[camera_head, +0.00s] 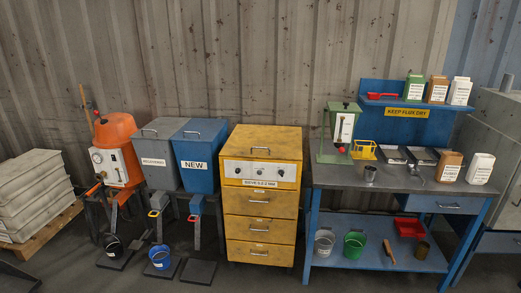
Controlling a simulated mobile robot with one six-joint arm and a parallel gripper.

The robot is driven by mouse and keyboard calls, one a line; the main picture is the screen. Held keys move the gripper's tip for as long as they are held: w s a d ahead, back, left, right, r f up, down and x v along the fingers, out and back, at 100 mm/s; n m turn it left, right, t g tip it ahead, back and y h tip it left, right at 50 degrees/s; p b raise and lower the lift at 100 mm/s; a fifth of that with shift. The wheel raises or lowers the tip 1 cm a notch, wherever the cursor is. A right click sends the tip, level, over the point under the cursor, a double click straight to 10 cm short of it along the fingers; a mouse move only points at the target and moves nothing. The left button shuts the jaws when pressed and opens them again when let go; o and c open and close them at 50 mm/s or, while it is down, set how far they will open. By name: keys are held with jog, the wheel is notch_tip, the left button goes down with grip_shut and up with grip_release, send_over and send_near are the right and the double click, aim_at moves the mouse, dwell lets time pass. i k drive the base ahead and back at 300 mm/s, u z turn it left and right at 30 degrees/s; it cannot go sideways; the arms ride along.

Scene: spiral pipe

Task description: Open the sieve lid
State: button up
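The sieve (261,198) is a yellow cabinet in the middle of the head view, standing on the floor. Its lid (264,139) is the yellow top with a small metal handle near its middle, and it lies flat and closed. The front has a grey panel with dark knobs, a label reading SIEVE, and several drawers with handles, all shut. My gripper is not in view.
A blue bin (200,155) marked NEW and a grey bin (158,153) stand close on the left. A blue-framed workbench (330,178) stands close on the right. Buckets, including a blue bucket (160,257), sit low at left. Floor before the sieve looks clear.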

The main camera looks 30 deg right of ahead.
aim_at(272, 142)
jog(key=z, duration=0.05)
jog(key=i, duration=1)
jog(key=u, duration=0.05)
